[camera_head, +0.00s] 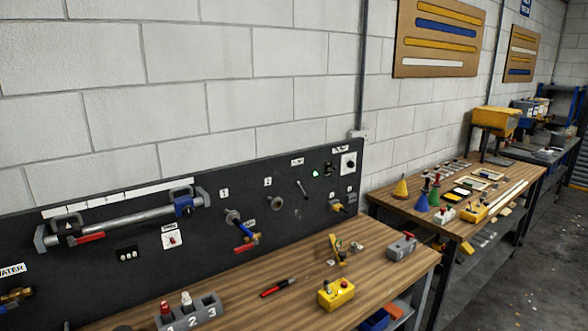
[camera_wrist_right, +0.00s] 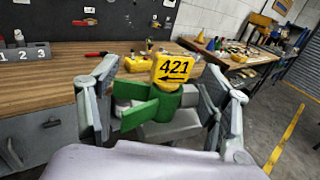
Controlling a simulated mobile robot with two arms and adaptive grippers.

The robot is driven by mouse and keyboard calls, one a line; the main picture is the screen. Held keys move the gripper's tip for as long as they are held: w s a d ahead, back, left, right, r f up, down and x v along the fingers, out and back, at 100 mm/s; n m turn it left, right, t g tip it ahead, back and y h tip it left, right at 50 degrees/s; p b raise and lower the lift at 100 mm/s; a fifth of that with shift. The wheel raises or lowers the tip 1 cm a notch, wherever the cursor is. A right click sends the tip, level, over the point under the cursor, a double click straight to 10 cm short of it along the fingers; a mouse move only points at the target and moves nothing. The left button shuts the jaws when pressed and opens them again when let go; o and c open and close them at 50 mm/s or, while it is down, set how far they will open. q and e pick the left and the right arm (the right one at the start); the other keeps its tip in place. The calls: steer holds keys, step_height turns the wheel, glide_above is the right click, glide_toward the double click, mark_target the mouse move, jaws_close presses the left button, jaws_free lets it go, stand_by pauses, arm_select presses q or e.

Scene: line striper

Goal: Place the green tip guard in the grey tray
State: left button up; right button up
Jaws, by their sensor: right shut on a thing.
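In the right wrist view my right gripper (camera_wrist_right: 165,108) is shut on the green tip guard (camera_wrist_right: 145,115), a green piece with a flat tab to the left. The guard is held in front of the bench edge, apart from the bench. Neither gripper shows in the head view. I cannot pick out the grey tray with certainty in either view.
The wooden bench (camera_head: 235,296) carries a grey 1-2-3 holder (camera_head: 188,313), a red-and-black tool (camera_head: 279,287), a yellow box (camera_head: 336,293) and a grey box (camera_head: 402,247). A black panel (camera_head: 110,278) with fittings stands behind. Another cluttered bench stands at right.

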step_height(320, 180, down, 12)
steer(key=b, duration=1)
steer(key=shift+r+b, duration=0.25)
steer(key=shift+b, duration=0.1)
